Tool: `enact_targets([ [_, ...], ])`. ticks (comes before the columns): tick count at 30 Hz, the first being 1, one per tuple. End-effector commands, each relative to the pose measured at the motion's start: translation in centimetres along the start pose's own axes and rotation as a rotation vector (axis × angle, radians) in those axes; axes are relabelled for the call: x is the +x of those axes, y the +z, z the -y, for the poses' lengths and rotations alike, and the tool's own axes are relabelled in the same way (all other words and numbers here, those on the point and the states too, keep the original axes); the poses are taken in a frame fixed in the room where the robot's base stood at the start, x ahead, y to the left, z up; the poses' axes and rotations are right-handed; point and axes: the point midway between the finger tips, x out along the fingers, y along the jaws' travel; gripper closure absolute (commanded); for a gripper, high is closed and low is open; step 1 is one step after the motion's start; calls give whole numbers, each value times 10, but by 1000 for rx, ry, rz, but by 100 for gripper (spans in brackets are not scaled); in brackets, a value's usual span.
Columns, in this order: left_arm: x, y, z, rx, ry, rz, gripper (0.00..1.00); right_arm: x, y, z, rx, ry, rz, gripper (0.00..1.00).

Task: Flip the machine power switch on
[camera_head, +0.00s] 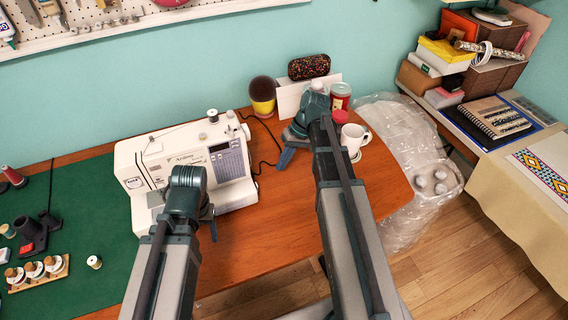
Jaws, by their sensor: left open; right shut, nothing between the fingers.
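The white sewing machine (150,160) stands on the wooden table, partly hidden by my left arm. I cannot make out a power switch on it; its right side faces away from clear view. My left gripper (211,222) is in front of the machine's lower right part and points down; it is open, with one finger partly hidden. My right gripper (284,158) is to the right of the machine, apart from it in the picture, pointing down and left over the table; it is shut and empty.
A white mug (352,140), red can (340,95) and yellow-and-black pot (263,98) stand at the back right. A black device with a red part (27,248) and spools lie on the green mat (90,225).

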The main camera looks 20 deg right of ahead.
Motion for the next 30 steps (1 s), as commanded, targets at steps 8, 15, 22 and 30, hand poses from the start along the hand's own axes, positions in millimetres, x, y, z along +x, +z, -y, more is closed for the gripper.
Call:
enact_targets([
  [8,46,-3,-4,0,0,0,32,50,0,-3,-1,0,-1,100],
  [15,45,-3,-4,0,0,0,32,61,1,22,-2,0,1,100],
  [22,43,-2,-4,0,0,0,32,66,0,37,0,1,-1,100],
  [30,43,-2,-4,0,0,0,32,67,0,38,0,0,-1,100],
])
